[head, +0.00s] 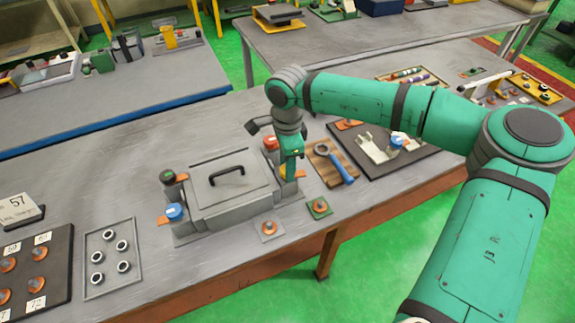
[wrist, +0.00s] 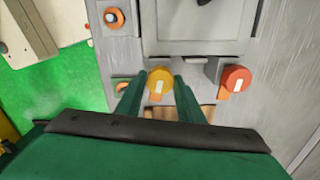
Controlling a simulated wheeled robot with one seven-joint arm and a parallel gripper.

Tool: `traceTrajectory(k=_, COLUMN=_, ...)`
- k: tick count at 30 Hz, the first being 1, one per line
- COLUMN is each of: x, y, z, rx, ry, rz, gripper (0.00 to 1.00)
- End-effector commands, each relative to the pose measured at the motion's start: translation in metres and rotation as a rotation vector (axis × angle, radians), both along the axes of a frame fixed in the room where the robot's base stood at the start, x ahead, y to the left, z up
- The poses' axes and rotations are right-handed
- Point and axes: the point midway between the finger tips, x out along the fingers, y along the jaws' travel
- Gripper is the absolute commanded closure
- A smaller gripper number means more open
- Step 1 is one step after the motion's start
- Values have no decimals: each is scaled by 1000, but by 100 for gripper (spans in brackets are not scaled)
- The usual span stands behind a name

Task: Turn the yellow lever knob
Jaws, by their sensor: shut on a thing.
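The yellow lever knob (wrist: 160,82) shows in the wrist view, round with a pale bar mark on its top. My gripper (wrist: 160,88) points down with one green finger on each side of the knob and is shut on it. In the head view my gripper (head: 291,176) is at the right side of the grey box (head: 205,192), and it hides the yellow knob there. An orange-red knob (wrist: 236,78) sits to the right of the yellow one in the wrist view; the head view shows a red knob (head: 270,143) behind my gripper.
The box has a lid with a black handle (head: 227,172). A wooden board with a blue-handled tool (head: 341,170) lies close on the right. Bare table lies behind the box.

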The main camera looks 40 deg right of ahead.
Motion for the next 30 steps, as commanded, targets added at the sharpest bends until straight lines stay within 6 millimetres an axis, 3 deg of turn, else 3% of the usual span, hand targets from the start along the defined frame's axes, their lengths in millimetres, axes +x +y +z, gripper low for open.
traceTrajectory(k=10, x=-3, y=-2, z=-2, rx=-4, ry=8, rz=117, gripper=88)
traceTrajectory(k=25, x=-3, y=-3, z=-2, rx=-3, ry=10, rz=131, gripper=88)
traceTrajectory(k=26, x=-3, y=-3, z=-2, rx=-3, ry=10, rz=131, gripper=61)
traceTrajectory(k=27, x=-3, y=-3, z=-2, rx=-3, ry=9, rz=131, gripper=52)
traceTrajectory(k=30, x=-3, y=-2, z=-2, rx=-3, ry=7, rz=132, gripper=48)
